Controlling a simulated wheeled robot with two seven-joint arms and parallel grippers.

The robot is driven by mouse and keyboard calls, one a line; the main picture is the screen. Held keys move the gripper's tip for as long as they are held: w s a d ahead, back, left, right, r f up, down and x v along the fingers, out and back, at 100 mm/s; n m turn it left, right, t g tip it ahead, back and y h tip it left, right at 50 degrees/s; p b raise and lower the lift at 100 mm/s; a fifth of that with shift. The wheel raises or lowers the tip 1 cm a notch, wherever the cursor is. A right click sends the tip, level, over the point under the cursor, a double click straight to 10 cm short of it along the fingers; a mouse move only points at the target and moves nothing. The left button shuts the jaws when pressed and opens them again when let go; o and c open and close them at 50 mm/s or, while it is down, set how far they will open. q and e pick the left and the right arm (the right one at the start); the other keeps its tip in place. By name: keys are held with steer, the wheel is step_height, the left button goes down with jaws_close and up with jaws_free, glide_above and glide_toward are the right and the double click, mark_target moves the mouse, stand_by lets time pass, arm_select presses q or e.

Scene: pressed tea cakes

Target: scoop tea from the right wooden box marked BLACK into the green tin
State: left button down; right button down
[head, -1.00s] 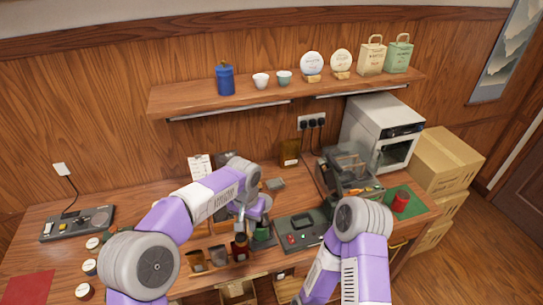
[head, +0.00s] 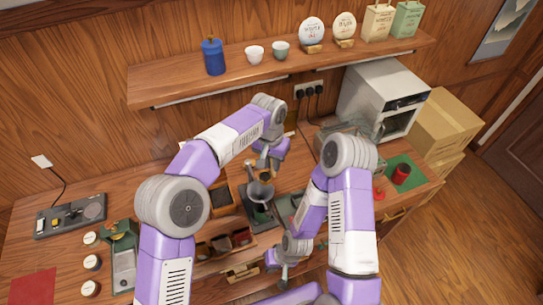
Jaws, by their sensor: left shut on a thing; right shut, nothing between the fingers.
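My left gripper (head: 266,164) is shut, apparently on the scoop, just above a grey funnel. Little of the scoop shows, and I cannot tell whether it holds tea. The grey funnel (head: 260,191) sits over the green tin (head: 261,214), which is mostly hidden beneath it. A wooden box (head: 221,196) with dark contents stands left of the funnel, partly behind my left arm. Its marking is not readable, and I cannot tell whether it is the BLACK one. My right gripper (head: 285,277) is shut and empty, low near the table's front edge.
A small rack with open compartments (head: 222,245) stands in front of the tin. A scale-like device (head: 70,215) lies at the far left. A red canister (head: 401,174) stands on a green mat at the right, near a white oven (head: 383,105). My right arm covers much of the right-hand tabletop.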

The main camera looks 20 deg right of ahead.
arm_select(q)
steer(key=shift+s+a+h, duration=0.2)
steer(key=shift+a+h, duration=0.45)
steer(key=shift+h, duration=0.05)
steer(key=shift+a+f+h, duration=0.25)
steer(key=shift+a+h, duration=0.3)
steer(key=shift+h, duration=0.25)
steer(key=shift+a+f+h+b, duration=0.35)
steer(key=shift+h+b, duration=0.35)
steer(key=shift+b, duration=0.55)
steer(key=a+f+h+b, duration=0.3)
steer(key=a+h+b, duration=0.3)
steer(key=b, duration=2.3)
steer(key=shift+a+f+t+h+b, duration=0.3)
steer(key=shift+f+h, duration=0.1)
steer(key=shift+h, duration=2.1)
steer(key=shift+s, duration=0.1)
